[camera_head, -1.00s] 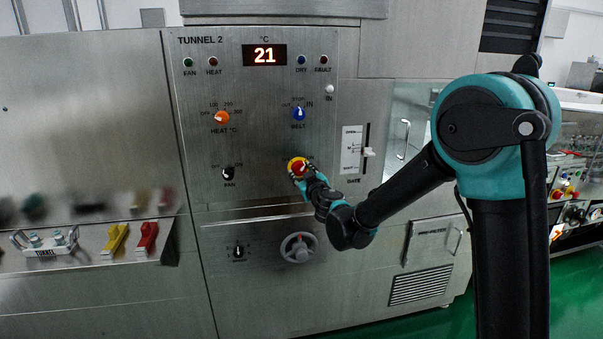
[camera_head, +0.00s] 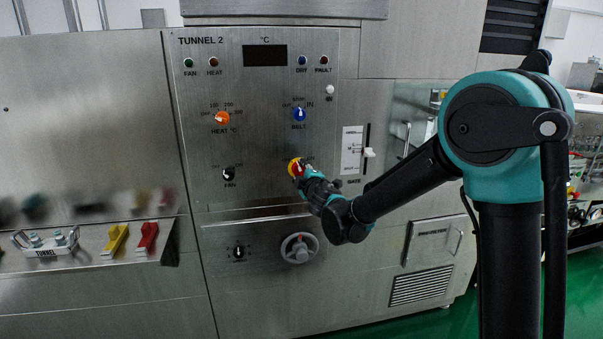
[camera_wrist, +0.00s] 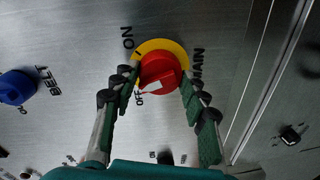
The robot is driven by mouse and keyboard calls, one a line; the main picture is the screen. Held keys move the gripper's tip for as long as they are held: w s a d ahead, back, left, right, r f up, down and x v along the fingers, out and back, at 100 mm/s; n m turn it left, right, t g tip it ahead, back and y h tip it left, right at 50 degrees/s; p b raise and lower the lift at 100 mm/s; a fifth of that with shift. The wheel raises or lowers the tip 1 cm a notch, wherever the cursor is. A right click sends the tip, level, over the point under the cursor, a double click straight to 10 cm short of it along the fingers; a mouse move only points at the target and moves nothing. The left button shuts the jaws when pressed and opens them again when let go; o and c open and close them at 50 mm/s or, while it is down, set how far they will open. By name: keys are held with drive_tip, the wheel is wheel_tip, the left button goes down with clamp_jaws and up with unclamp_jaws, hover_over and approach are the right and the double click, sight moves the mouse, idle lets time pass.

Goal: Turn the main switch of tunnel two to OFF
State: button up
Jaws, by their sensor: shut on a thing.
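The main switch is a red round knob (camera_head: 297,168) on a yellow plate, low on the TUNNEL 2 panel (camera_head: 200,140). In the wrist view the red knob (camera_wrist: 160,68) has a white pointer mark on its lower left, directed toward the OFF label. The ON label is at its upper left and MAIN at its right. My gripper (camera_wrist: 159,82) has one finger on each side of the knob, shut on it. In the head view my gripper (camera_head: 305,172) partly hides the switch. The temperature display (camera_head: 265,55) is dark.
The orange heat knob (camera_head: 222,118), blue belt knob (camera_head: 299,114) and black fan knob (camera_head: 229,174) are on the same panel. The gate slider (camera_head: 369,153) is right of my gripper. A grey handwheel (camera_head: 299,248) is below it.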

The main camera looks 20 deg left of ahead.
drive_tip(key=n, duration=0.4)
drive_tip(key=shift+n+h, duration=0.3)
drive_tip(key=shift+n, duration=0.3)
drive_tip(key=o, duration=1.2)
drive_tip(key=shift+c, duration=0.2)
drive_tip(key=v, duration=1.2)
drive_tip(key=shift+a+f, duration=0.15)
drive_tip(key=shift+s, duration=0.15)
